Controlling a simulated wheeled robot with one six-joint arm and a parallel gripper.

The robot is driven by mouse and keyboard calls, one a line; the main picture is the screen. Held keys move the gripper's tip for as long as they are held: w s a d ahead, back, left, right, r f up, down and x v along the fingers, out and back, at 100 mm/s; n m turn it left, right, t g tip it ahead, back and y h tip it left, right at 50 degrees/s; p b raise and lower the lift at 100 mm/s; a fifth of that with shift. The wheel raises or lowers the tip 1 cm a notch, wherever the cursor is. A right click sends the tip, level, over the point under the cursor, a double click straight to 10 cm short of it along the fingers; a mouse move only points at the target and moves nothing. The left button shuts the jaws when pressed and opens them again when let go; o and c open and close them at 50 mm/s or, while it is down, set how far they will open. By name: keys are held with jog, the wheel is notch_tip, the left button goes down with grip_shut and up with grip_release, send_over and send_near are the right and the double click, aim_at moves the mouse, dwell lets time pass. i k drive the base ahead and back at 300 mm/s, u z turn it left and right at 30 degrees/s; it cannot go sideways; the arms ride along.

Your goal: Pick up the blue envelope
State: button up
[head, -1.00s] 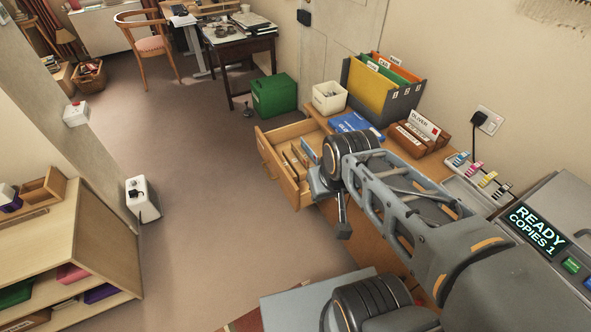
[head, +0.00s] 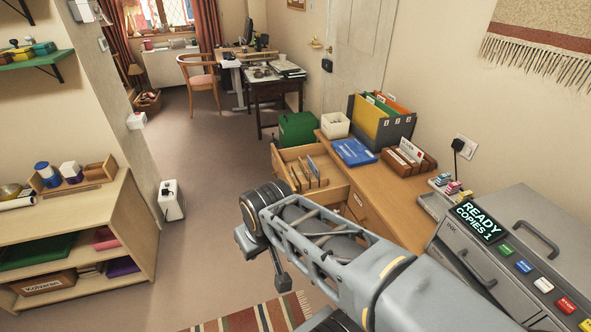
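A flat blue item (head: 355,152) with pale print lies on the wooden desk, behind the open drawer. I cannot tell whether it is an envelope or a box. The open drawer (head: 283,163) holds upright wooden dividers, and a thin blue piece (head: 313,166) stands among them, possibly an envelope. My arm reaches across the lower middle of the view. My gripper (head: 283,283) hangs below the arm's front joint, in front of the drawer and apart from both blue things. It is small and dark, and its fingers cannot be made out.
A file holder (head: 380,128), a white bin (head: 335,125) and a wooden card rack (head: 408,160) stand on the desk. A copier (head: 515,215) is at right.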

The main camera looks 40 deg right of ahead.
aim_at(310, 164)
jog(key=u, duration=0.3)
jog(key=i, duration=1.5)
jog(key=z, duration=0.35)
jog(key=i, duration=0.95)
jog(key=z, duration=1.55)
jog(key=i, duration=0.55)
jog(key=z, duration=0.5)
